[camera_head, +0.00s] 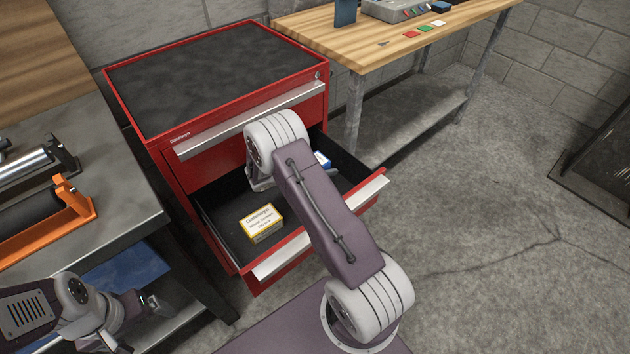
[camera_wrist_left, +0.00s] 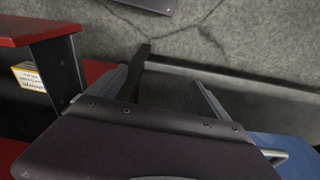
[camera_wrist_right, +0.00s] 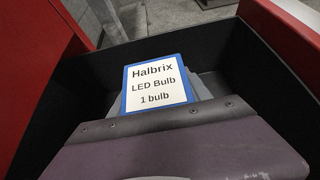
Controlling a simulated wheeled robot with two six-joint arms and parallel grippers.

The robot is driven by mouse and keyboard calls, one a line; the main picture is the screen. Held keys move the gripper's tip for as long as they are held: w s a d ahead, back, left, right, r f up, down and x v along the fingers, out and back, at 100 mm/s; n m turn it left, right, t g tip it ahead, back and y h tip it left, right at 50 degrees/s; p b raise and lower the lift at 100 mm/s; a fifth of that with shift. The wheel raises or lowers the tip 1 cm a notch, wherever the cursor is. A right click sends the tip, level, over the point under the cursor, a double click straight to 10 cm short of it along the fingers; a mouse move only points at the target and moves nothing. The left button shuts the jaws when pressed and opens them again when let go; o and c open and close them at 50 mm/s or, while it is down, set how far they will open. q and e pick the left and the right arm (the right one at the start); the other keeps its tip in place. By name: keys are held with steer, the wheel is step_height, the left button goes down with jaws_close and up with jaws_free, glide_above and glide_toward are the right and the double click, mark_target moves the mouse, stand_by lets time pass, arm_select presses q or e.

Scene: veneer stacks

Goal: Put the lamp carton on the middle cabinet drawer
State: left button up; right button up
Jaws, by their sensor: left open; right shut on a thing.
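The lamp carton, a white box with blue edges labelled "Halbrix LED Bulb 1 bulb" (camera_wrist_right: 157,82), is held in my right gripper (camera_wrist_right: 165,108). In the head view a blue and white bit of the carton (camera_head: 322,160) shows beside my right arm, over the drawer's far right part. The middle cabinet drawer (camera_head: 225,232) is pulled open, with a black inside and red front. Whether the carton touches the drawer floor cannot be told. My left gripper (camera_head: 150,304) is open and empty at the lower left; its spread fingers show in the left wrist view (camera_wrist_left: 172,90).
A yellow and white carton (camera_head: 262,222) lies in the drawer's near part. The red cabinet (camera_head: 215,70) has a black top. A grey workbench (camera_head: 110,205) with an orange tool stands at left, a wooden bench (camera_head: 390,45) behind at right. Open floor lies at right.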

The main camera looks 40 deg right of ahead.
step_height(320, 180, down, 4)
steer(key=shift+r+b, duration=0.1)
steer(key=shift+b, duration=0.55)
steer(key=o, duration=1.4)
steer(key=shift+c, duration=0.2)
